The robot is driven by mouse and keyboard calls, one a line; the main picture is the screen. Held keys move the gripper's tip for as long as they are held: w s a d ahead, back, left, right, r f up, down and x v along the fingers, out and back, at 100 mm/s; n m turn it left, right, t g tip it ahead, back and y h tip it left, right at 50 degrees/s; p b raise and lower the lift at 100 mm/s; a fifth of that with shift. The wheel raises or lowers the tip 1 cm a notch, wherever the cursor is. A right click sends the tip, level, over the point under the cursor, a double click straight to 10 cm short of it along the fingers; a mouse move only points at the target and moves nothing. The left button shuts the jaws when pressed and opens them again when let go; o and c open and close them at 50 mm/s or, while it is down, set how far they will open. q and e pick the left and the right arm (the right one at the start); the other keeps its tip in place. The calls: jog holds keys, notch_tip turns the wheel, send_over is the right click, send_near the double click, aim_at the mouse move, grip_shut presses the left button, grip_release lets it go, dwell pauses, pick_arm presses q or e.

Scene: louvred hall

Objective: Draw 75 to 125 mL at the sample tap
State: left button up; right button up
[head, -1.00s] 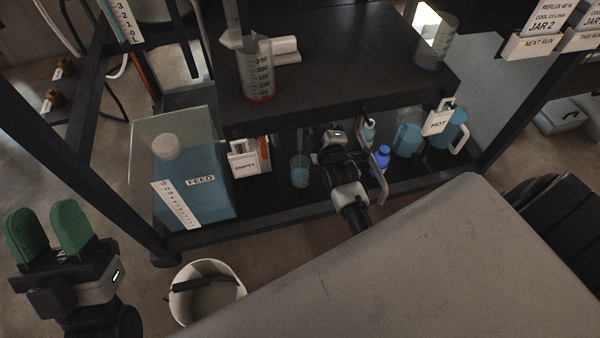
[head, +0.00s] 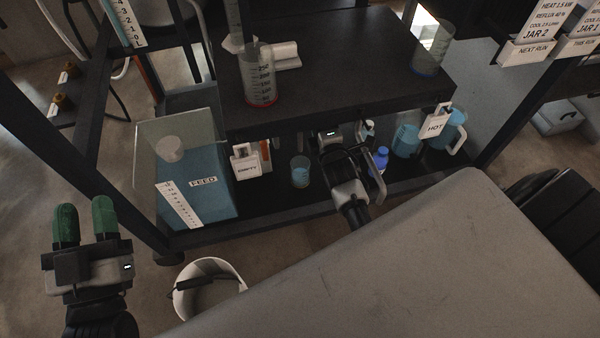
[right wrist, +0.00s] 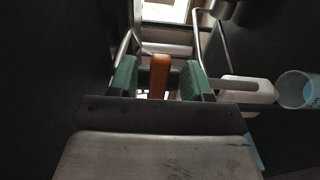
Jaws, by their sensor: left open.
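A clear graduated vessel with a red base (head: 259,82) stands on the upper shelf. Another with a blue base (head: 430,58) stands at that shelf's right end. My right gripper (right wrist: 160,78) reaches in under the upper shelf; its fingertips are hidden in the head view. In the right wrist view its green fingers stand apart on either side of an orange upright handle (right wrist: 160,72), seemingly with gaps. I cannot tell whether this handle belongs to the sample tap. My left gripper (head: 85,215) is open and empty, low at the left, away from the rack.
The lower shelf holds the FEED tank (head: 200,205), an EMPTY-tagged container (head: 245,168), a small beaker (head: 300,172) with blue liquid, a blue bottle (head: 381,158) and a HOT-tagged jug (head: 452,132). A white bucket (head: 230,270) stands on the floor. Dark rack posts frame the shelves.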

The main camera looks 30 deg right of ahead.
jog(key=shift+s, duration=0.1)
pick_arm(q)
notch_tip(320, 180, down, 9)
jog(key=s+a+g+y+p, duration=0.1)
jog(key=a+g+y+p, duration=0.1)
jog(key=g, duration=0.6)
jog(key=shift+y+p, duration=0.5)
jog(key=shift+p, duration=0.05)
pick_arm(e)
jog(key=v, duration=0.7)
pick_arm(q)
jog(key=shift+s, duration=0.1)
